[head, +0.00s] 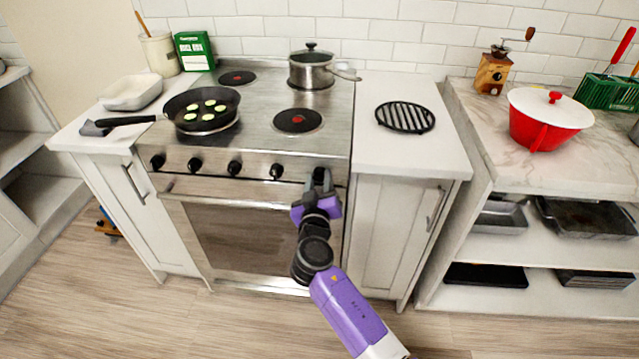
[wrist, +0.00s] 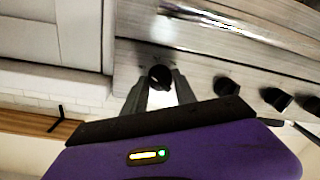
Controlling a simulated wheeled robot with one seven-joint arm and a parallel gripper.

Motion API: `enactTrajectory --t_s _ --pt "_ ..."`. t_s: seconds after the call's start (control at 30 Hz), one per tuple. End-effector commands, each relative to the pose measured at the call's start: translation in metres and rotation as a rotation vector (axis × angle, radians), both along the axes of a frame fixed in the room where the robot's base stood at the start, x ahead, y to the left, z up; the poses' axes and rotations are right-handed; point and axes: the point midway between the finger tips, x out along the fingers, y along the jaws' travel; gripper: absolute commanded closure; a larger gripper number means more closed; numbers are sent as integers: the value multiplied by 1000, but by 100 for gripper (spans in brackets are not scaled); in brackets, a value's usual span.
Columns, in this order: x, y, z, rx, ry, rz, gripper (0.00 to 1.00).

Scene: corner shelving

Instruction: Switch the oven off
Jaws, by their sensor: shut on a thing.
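The oven (head: 250,235) is a steel range with a cooktop on top and a row of black knobs along its front panel. My gripper (head: 319,176) is at the right end of that panel. In the wrist view my gripper (wrist: 159,86) has its two grey fingers on either side of a round black knob (wrist: 159,76), shut on it. The knob's setting cannot be read.
The oven door handle (head: 235,195) runs just below the knobs. A frying pan (head: 203,110) with green slices and a lidded pot (head: 312,70) stand on the cooktop. A black trivet (head: 405,117) lies on the right counter. The floor (head: 200,325) in front is clear.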

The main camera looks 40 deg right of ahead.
Motion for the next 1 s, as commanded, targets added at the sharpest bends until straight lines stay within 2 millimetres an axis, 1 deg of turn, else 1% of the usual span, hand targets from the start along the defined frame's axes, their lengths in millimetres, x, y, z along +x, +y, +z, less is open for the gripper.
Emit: enactTrajectory --t_s 1.0 --pt "2 3 0 -595 766 3 100"
